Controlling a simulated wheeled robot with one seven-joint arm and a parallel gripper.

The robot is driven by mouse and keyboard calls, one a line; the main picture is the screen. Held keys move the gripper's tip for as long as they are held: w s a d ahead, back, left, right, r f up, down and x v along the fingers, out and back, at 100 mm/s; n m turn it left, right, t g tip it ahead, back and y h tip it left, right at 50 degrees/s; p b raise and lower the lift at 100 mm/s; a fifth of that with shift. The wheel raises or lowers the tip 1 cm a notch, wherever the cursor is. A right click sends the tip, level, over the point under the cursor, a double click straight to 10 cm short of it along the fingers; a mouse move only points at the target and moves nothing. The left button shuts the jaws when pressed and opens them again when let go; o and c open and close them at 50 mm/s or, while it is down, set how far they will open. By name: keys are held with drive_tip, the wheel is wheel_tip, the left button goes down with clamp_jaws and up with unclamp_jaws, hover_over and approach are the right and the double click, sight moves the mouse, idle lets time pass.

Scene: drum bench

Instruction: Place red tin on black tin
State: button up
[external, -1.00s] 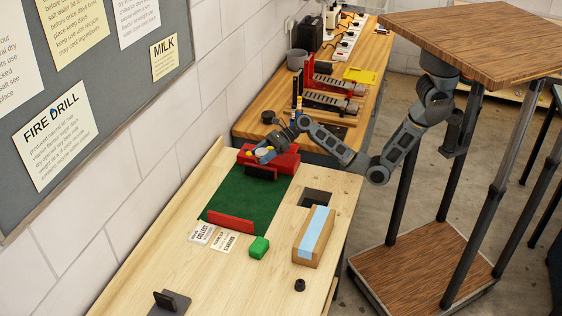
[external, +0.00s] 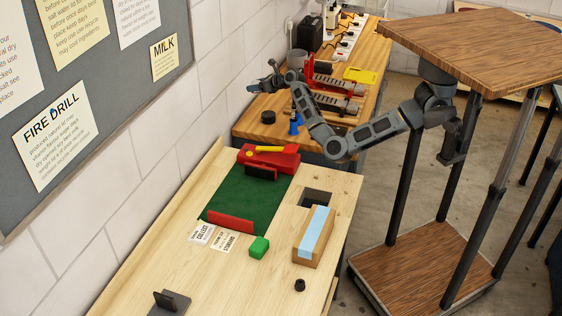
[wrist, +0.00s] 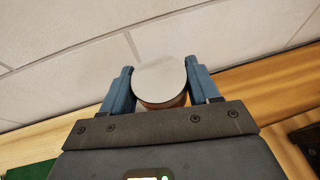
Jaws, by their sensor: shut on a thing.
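My gripper (external: 258,88) is raised above the far wooden bench near the wall. In the wrist view my gripper (wrist: 160,85) has its two blue fingers on either side of a round tin (wrist: 159,74) with a flat pale grey top and a narrow reddish-brown side. It appears to be the red tin, shut between the fingers; most of its side is hidden. A dark round object, apparently the black tin (external: 268,117), stands on the far bench below my gripper, apart from the held tin.
Blue upright items (external: 294,127) stand to the right of the dark tin.

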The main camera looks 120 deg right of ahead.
drive_tip(key=s+d+f+m+g+h+b, duration=0.1)
drive_tip(key=s+d+m+g+h+b, duration=0.1)
drive_tip(key=s+d+m+g, duration=0.35)
drive_tip(key=m+g+b, duration=0.1)
drive_tip(key=m+g, duration=0.1)
hover_over(268, 114)
wheel_tip(268, 114, down, 6)
drive_tip(key=shift+n, duration=0.25)
wheel_tip(268, 114, down, 10)
drive_tip(key=shift+s+f+p, duration=0.1)
drive_tip(key=shift+p, duration=0.25)
drive_tip(key=shift+f, duration=0.15)
drive_tip(key=o, duration=1.1)
